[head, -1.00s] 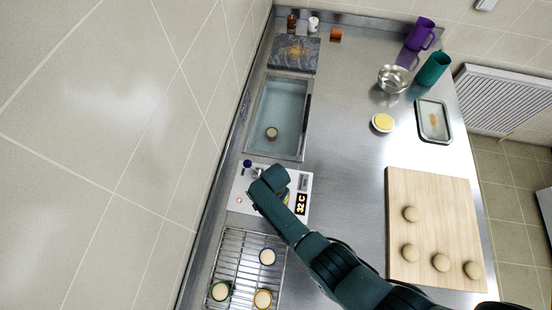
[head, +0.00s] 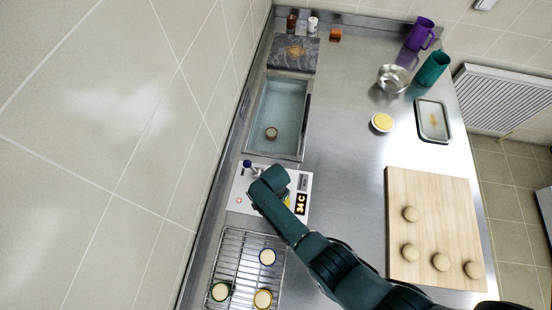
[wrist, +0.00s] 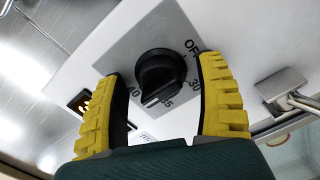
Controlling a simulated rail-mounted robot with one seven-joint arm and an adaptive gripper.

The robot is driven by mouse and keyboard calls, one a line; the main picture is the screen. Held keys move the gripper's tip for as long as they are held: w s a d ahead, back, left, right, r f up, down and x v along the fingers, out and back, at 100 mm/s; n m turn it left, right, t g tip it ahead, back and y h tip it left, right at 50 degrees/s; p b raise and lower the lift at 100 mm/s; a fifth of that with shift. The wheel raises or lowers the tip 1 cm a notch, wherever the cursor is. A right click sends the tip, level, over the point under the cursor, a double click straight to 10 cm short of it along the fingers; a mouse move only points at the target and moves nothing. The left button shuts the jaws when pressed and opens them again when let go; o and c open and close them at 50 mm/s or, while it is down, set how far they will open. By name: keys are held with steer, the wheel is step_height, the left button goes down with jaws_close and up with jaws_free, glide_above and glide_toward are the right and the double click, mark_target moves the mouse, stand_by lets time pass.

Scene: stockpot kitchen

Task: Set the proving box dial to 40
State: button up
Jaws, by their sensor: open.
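The proving box (head: 243,203) has a white top panel, and its orange display (head: 301,204) reads 34 C in the head view. In the wrist view the black dial (wrist: 160,72) sits on a grey square marked OFF, 30, 35 and 40. Its ridge points toward the lower side, around 35 to 40; the exact setting is hard to tell. My gripper (wrist: 160,85) is open, with one yellow-padded finger on each side of the dial. Whether the pads touch it I cannot tell. My arm hides the dial in the head view.
A wire rack (head: 240,266) with several small round pots lies in front of the box. A sink basin (head: 283,108) is behind it. A wooden board (head: 431,200) with several dough balls lies to the right. A metal fitting (wrist: 283,90) stands near the right finger.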

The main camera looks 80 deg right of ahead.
steer(key=shift+r, duration=0.1)
step_height(320, 180, up, 12)
stand_by(0.7)
